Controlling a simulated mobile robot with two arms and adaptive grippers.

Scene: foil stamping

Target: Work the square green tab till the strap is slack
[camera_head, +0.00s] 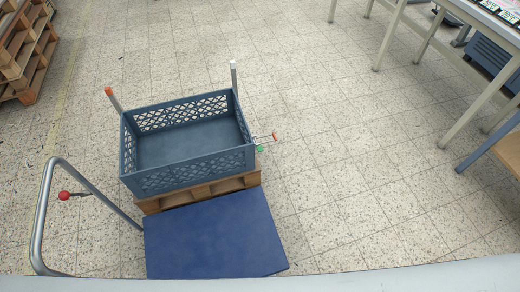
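A small green piece (260,149) sits at the right side of the blue-grey crate (192,172), low near its front right corner. It is too small to tell whether it is square. Beside it, a thin rod ends in an orange-red tip (275,136), pointing right. I cannot make out a strap, so its tension cannot be told. The crate has lattice walls, looks empty and stands on a wooden pallet (215,191). Neither of my grippers is in view.
A blue platform cart (215,240) stands in front of the pallet, its metal handle (43,210) at left near a red knob (64,196). Posts with orange (109,91) and white (233,64) tops rise by the crate. Tables stand upper right. Floor right of the crate is clear.

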